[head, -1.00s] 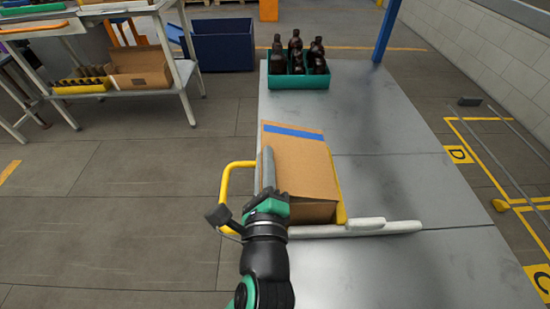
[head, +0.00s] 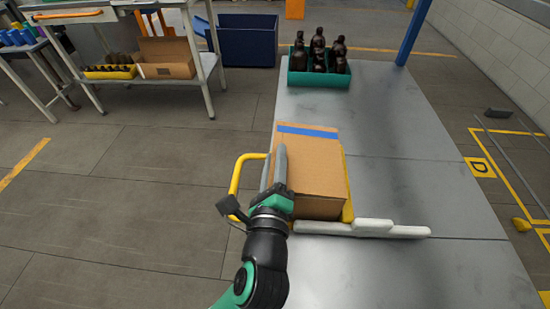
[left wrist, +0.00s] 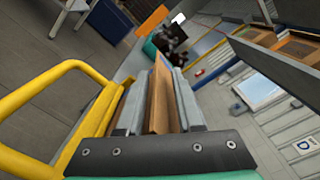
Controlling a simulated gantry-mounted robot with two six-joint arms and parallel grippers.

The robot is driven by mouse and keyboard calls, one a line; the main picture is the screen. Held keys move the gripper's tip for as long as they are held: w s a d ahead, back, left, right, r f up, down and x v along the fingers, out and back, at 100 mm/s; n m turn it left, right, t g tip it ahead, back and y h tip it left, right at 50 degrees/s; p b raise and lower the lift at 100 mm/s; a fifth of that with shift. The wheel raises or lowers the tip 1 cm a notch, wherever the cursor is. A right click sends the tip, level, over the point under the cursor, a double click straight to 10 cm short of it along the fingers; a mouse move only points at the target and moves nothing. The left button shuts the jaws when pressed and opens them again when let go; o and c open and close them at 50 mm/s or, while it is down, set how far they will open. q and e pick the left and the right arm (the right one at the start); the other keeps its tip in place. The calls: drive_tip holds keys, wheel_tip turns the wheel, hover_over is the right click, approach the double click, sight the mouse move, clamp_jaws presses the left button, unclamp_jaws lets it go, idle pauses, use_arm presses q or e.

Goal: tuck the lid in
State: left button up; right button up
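A cardboard box (head: 313,165) with a blue stripe across its top stands on the grey table. Its top looks closed in the head view; whether the lid's edge is tucked in cannot be told. My left gripper (head: 280,168) is at the box's left side, with one grey finger showing against it. In the left wrist view, the two fingers of my left gripper (left wrist: 157,100) stand apart on either side of an upright cardboard edge (left wrist: 159,95), with gaps beside it. My right gripper is not in view.
A yellow rail (head: 238,182) curves left of the box, close to my gripper. A pale bar (head: 360,228) lies in front of the box. A teal crate (head: 318,80) of dark bottles (head: 319,52) stands at the far end. The table right of the box is clear.

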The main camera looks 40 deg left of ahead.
use_arm(q)
drive_tip(key=shift+s+d+r, duration=0.15)
drive_tip(key=shift+s+d, duration=0.2)
drive_tip(key=shift+s, duration=0.05)
drive_tip(key=p+v, duration=0.2)
drive_tip(key=v, duration=0.8)
drive_tip(key=shift+s, duration=0.3)
drive_tip(key=shift+d, duration=0.1)
drive_tip(key=shift+c, duration=0.2)
